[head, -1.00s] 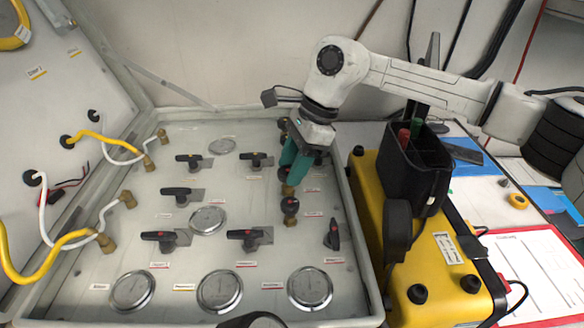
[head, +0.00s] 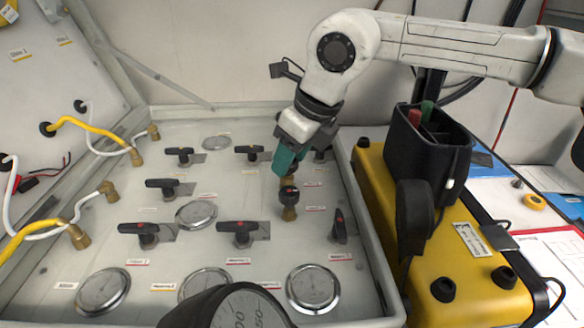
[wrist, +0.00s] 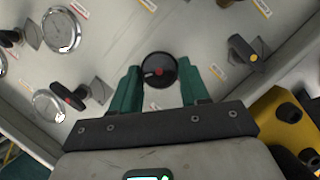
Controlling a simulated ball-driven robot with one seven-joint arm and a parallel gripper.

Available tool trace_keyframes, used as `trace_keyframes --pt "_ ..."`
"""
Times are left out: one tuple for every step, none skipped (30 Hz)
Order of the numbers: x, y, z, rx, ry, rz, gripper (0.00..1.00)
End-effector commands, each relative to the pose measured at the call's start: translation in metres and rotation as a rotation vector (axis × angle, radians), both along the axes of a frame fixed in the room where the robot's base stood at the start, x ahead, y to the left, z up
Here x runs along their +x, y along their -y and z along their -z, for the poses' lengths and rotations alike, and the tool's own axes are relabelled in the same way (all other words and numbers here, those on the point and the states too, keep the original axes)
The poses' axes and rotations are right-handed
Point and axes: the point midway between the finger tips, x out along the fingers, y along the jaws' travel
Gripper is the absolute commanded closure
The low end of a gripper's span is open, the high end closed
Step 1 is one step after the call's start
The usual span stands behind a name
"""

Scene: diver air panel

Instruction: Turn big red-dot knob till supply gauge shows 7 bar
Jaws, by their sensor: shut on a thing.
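In the wrist view, a round black knob with a red dot (wrist: 158,70) sits between the two green fingers of my gripper (wrist: 160,88), which is shut on it. In the head view, my gripper (head: 281,170) points down at the right half of the panel, and its fingers hide most of this knob. A similar black knob with a red dot (head: 289,196) on a brass stem stands just in front. Three round gauges lie along the front: left (head: 103,292), middle (head: 205,283) and right (head: 312,289). Their labels and needles are too small to read.
Several black lever handles (head: 238,233) stand left of my gripper. A small gauge (head: 196,214) lies mid-panel. A dark dial (head: 240,308) in the foreground partly covers the middle front gauge. A yellow case (head: 445,255) with a black holder (head: 430,150) stands close on the right.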

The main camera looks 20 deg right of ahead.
Motion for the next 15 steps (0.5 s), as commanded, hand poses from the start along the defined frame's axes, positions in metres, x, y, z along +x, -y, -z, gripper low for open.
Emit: trace_keyframes --pt "0.0004 -0.0003 0.0053 -0.005 0.005 0.042 0.85" --pt "0.0002 -0.0006 0.0055 -0.005 0.005 0.070 0.85" --pt "0.0002 -0.0008 0.0055 -0.005 0.005 0.109 0.85" --pt "0.0000 -0.0011 0.0057 -0.004 0.005 0.138 0.85" --pt "0.0001 -0.0013 0.0057 -0.004 0.005 0.166 0.85" --pt "-0.0001 -0.0017 0.0057 -0.003 0.005 0.204 0.85" --pt "-0.0002 -0.0020 0.0056 -0.004 0.006 0.231 0.85" --pt "-0.0002 -0.0022 0.0056 -0.003 0.004 0.259 0.85" --pt "-0.0004 -0.0026 0.0056 -0.004 0.004 0.295 0.85" --pt "-0.0004 -0.0031 0.0053 -0.004 0.004 0.321 0.85" --pt "-0.0005 -0.0035 0.0053 -0.003 0.004 0.345 0.85" --pt "-0.0006 -0.0039 0.0049 -0.003 0.005 0.378 0.85" --pt "-0.0006 -0.0040 0.0048 -0.002 0.004 0.401 0.85" --pt "-0.0008 -0.0042 0.0047 -0.002 0.003 0.424 0.85" --pt "-0.0008 -0.0043 0.0044 -0.002 0.003 0.453 0.85"
